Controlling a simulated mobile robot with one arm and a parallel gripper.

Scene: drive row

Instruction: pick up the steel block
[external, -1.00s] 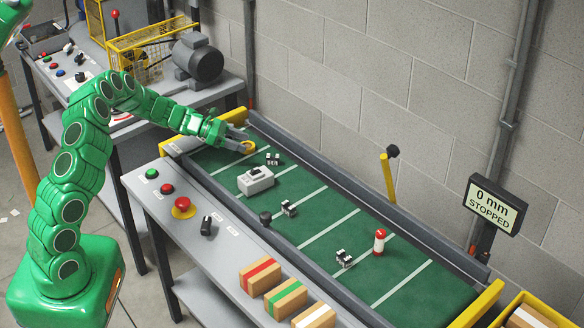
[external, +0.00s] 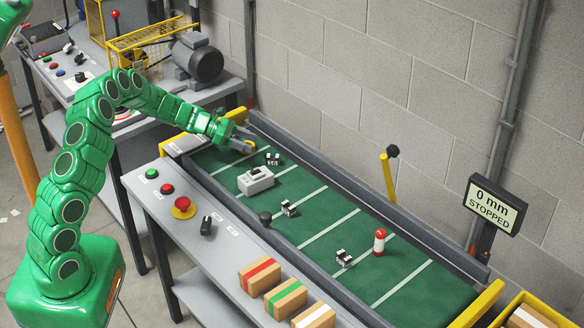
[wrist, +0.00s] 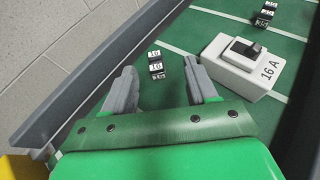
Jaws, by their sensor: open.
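Several small dark metallic blocks with white "16" plates lie on the green belt; I take the nearest one (external: 273,158) as the steel block, though which block is meant is not certain. It also shows in the wrist view (wrist: 155,66), just beyond my fingers and roughly centred between them. My gripper (external: 246,138) is over the far left end of the belt. In the wrist view my gripper (wrist: 158,72) has two grey fingers spread apart with nothing held. Whether the tips are level with the block cannot be told.
A pale grey "16 A" switch box (external: 256,180) stands close right of the block. A lever (external: 388,178) rises behind. The display reads 0 mm, STOPPED.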

